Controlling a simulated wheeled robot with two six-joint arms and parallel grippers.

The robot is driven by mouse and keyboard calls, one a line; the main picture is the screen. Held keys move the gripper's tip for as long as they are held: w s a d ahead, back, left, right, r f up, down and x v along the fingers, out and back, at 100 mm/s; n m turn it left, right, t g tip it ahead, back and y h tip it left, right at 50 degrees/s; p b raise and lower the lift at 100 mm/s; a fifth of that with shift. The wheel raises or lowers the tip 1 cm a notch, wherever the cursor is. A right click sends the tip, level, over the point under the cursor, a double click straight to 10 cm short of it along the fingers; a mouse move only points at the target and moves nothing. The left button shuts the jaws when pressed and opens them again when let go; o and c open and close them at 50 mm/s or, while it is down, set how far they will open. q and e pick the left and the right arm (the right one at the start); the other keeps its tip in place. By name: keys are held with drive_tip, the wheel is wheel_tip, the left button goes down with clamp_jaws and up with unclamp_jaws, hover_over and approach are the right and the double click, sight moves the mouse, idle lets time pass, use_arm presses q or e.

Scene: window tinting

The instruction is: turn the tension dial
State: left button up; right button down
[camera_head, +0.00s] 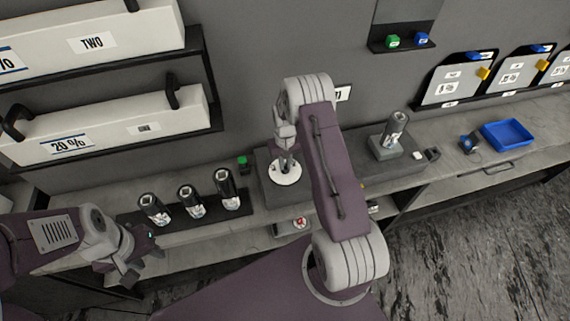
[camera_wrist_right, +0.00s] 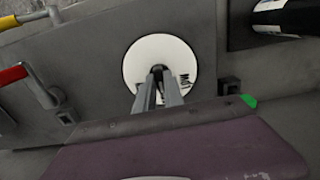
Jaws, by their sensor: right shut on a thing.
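The tension dial is a white disc (camera_head: 285,175) on a dark grey machine on the counter. In the right wrist view the disc (camera_wrist_right: 180,52) faces me, with black lettering partly hidden behind a finger. My right gripper (camera_head: 286,160) is at the disc's centre. In the right wrist view its two fingers (camera_wrist_right: 158,76) are shut on the dark knob at the middle of the dial. My left gripper (camera_head: 140,266) hangs at the lower left, in front of the counter and away from the dial. Its fingers look apart and empty.
Several dark bottles (camera_head: 191,198) stand in a rack left of the machine. Another bottle (camera_head: 394,130) stands on a grey block to the right. A red-handled lever (camera_wrist_right: 14,74) is beside the dial. A blue tray (camera_head: 509,135) lies far right. Boxed rolls (camera_head: 110,128) are shelved upper left.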

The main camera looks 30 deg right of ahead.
idle(0.4)
drive_tip(key=c, duration=1.4)
unclamp_jaws()
drive_tip(key=shift+c, duration=0.2)
drive_tip(key=shift+r, duration=0.3)
wheel_tip(320, 180, up, 9)
drive_tip(key=b, duration=0.2)
drive_tip(key=shift+f, duration=0.2)
drive_tip(key=shift+b, duration=0.3)
